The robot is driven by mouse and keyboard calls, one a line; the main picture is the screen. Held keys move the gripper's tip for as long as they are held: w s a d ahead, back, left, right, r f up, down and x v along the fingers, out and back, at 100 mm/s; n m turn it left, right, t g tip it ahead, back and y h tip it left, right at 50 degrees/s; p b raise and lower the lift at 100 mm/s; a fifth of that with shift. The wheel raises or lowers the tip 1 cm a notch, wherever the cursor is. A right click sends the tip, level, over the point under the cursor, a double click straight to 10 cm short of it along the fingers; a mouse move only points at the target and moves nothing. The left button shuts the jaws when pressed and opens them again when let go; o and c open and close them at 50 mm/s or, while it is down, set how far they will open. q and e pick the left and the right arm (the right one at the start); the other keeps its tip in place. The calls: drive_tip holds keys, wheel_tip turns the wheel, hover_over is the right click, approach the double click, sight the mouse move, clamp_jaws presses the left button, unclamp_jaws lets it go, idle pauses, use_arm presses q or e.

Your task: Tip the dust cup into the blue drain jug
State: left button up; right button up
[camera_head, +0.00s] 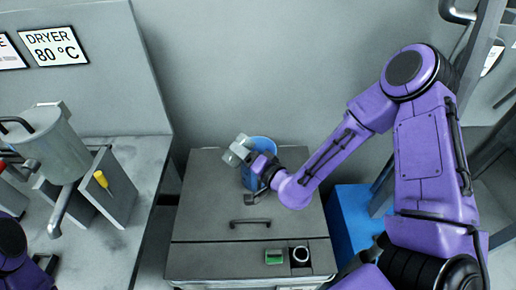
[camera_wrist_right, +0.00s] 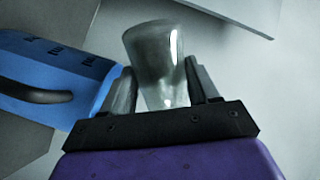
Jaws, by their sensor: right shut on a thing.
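The dust cup (camera_wrist_right: 154,62) is a clear, greyish see-through cup between the fingers of my right gripper (camera_wrist_right: 165,88). In the head view the cup (camera_head: 238,151) is tilted, high at the left rim of the blue drain jug. The blue drain jug (camera_head: 263,145) stands on the grey cabinet top, partly hidden behind my right gripper (camera_head: 256,163). In the right wrist view the jug (camera_wrist_right: 62,65) lies to the left of the cup, with its dark handle and printed marks showing. Whether anything is in the cup I cannot tell. My left arm shows only at the lower left edge; its gripper is out of view.
The grey cabinet (camera_head: 205,215) has a dark handle, with a small green item (camera_head: 274,257) and a round white-rimmed part (camera_head: 300,254) at its front. A grey hopper (camera_head: 55,145) and a yellow-handled part (camera_head: 101,180) stand left. A blue box (camera_head: 355,215) is at right.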

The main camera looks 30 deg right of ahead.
sight(254, 145)
drive_tip(key=shift+d+f+m, duration=0.1)
drive_tip(key=shift+f+m, duration=0.2)
drive_tip(key=shift+m, duration=0.4)
idle(0.6)
drive_tip(key=shift+w+d+r+m+y+p, duration=0.2)
drive_tip(key=shift+d+m+p, duration=0.2)
drive_tip(key=shift+d+p, duration=0.05)
drive_tip(key=shift+w+d+r+m+y+p, duration=0.15)
drive_tip(key=shift+d+r+m+y+p, duration=0.05)
drive_tip(key=shift+d+m+p, duration=0.2)
idle(0.6)
drive_tip(key=shift+d+f+m, duration=0.2)
drive_tip(key=shift+f+m, duration=0.2)
drive_tip(key=shift+m, duration=0.3)
idle(0.6)
drive_tip(key=shift+w+d+r+m+g+y+p, duration=0.15)
drive_tip(key=shift+r+m+y+p, duration=0.1)
drive_tip(key=shift+m, duration=0.25)
drive_tip(key=shift+w+d+r+m+g+y+p, duration=0.1)
drive_tip(key=shift+d+r+m+g+y, duration=0.1)
drive_tip(key=shift+m, duration=0.3)
idle(0.9)
drive_tip(key=shift+w+d+r+m+y+p, duration=0.1)
drive_tip(key=shift+d+r+m+y+p, duration=0.25)
drive_tip(key=shift+m, duration=0.75)
idle(1.0)
